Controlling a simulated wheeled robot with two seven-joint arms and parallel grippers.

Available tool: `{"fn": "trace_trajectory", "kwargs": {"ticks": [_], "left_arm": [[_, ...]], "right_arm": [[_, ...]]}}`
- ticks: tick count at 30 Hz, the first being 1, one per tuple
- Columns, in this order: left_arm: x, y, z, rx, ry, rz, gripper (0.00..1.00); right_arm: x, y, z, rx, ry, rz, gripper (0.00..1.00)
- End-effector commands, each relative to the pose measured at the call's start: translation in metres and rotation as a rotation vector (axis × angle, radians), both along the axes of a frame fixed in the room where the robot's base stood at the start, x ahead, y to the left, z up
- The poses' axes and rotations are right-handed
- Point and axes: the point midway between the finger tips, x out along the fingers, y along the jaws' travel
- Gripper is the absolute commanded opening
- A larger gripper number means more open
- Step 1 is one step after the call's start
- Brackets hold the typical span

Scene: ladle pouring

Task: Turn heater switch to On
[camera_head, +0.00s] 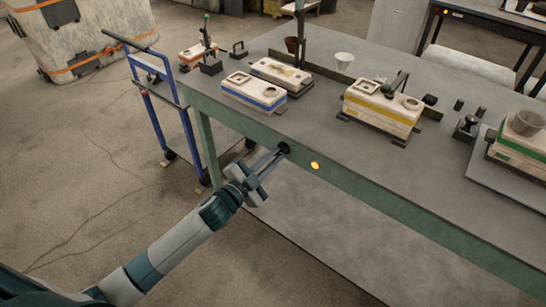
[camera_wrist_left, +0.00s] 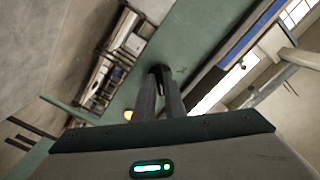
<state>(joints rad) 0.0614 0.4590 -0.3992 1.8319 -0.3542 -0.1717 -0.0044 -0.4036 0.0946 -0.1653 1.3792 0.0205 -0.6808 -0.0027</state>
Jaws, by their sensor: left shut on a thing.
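The heater switch (camera_head: 284,148) is a small dark knob on the green front edge of the workbench in the head view. My left gripper (camera_head: 278,154) reaches it from the lower left, with its fingers shut on it. In the left wrist view the two fingers (camera_wrist_left: 160,80) come together on the dark switch (camera_wrist_left: 159,68) against the green panel. The fingers hide most of the knob, and I cannot tell its setting. A glowing orange light (camera_head: 315,165) sits to the right of the switch, and shows partly in the wrist view (camera_wrist_left: 128,115). My right gripper is not in view.
The workbench top (camera_head: 330,130) carries a blue-striped box (camera_head: 254,93), a yellow-striped box (camera_head: 382,107) and a green-striped box (camera_head: 518,150) with a cup (camera_head: 526,123). A blue cart (camera_head: 165,105) stands at the bench's left end. The floor in front is clear.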

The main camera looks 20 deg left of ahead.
Motion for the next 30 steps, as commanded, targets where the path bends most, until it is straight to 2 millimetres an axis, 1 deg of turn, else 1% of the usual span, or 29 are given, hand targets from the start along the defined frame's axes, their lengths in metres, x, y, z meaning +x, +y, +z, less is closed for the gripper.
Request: {"fn": "trace_trajectory", "kwargs": {"ticks": [6, 7, 8, 9, 22, 26, 30], "left_arm": [[0.0, 0.0, 0.001, 0.001, -0.003, -0.001, 0.0], [0.0, 0.0, 0.001, 0.001, -0.003, -0.001, 0.12], [0.0, 0.0, 0.001, 0.001, -0.003, -0.001, 0.2], [0.0, 0.0, 0.001, 0.002, -0.001, -0.001, 0.29], [-0.003, 0.001, 0.0, 0.0, 0.0, 0.0, 0.29], [-0.011, 0.004, -0.001, 0.0, 0.0, 0.0, 0.29], [-0.026, 0.01, -0.001, 0.0, 0.001, 0.0, 0.29]], "right_arm": [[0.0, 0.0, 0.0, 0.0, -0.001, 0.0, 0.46], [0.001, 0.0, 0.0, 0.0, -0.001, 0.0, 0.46], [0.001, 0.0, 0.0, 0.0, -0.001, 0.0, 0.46], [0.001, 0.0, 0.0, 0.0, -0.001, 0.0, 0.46], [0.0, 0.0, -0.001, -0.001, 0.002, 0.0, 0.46], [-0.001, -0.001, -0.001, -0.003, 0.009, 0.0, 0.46], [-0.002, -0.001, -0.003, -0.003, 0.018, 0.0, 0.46]]}}
